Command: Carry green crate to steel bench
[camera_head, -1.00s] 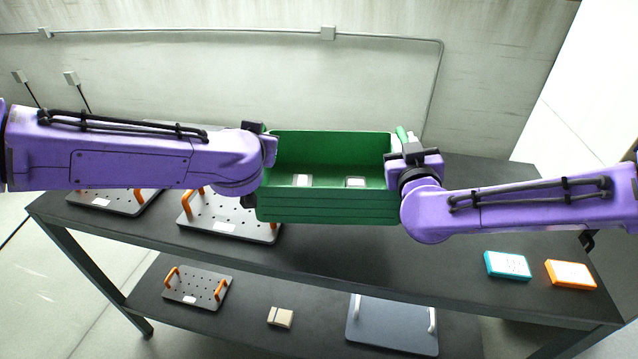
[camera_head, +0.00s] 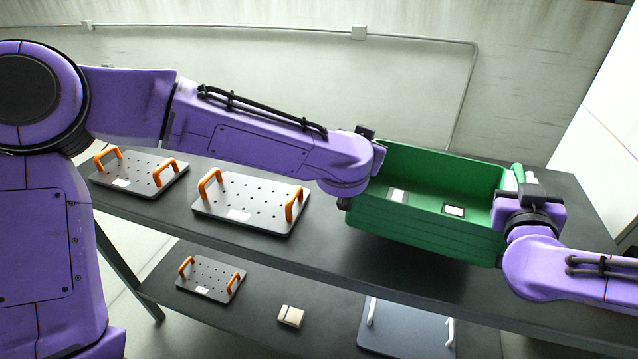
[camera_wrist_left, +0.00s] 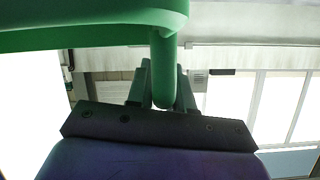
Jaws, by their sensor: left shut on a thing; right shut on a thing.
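The green crate (camera_head: 425,226) is held between my two arms, in front of and above the dark shelf top. Two small labelled pieces lie inside it. My left gripper (camera_head: 372,160) is at its left end, and my right gripper (camera_head: 518,192) is at its right end. In the left wrist view, the fingers of my left gripper (camera_wrist_left: 164,88) close around a green bar of the crate (camera_wrist_left: 90,28). My right gripper is shut on the right end, its fingertips mostly hidden by the wrist. No steel bench can be made out for sure.
The dark shelf unit (camera_head: 330,235) stands below the crate. Perforated plates with orange handles (camera_head: 250,212) lie on its top. On the lower shelf are a smaller plate (camera_head: 210,278), a beige block (camera_head: 291,316) and a grey plate with pale handles (camera_head: 405,330). A wall stands behind.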

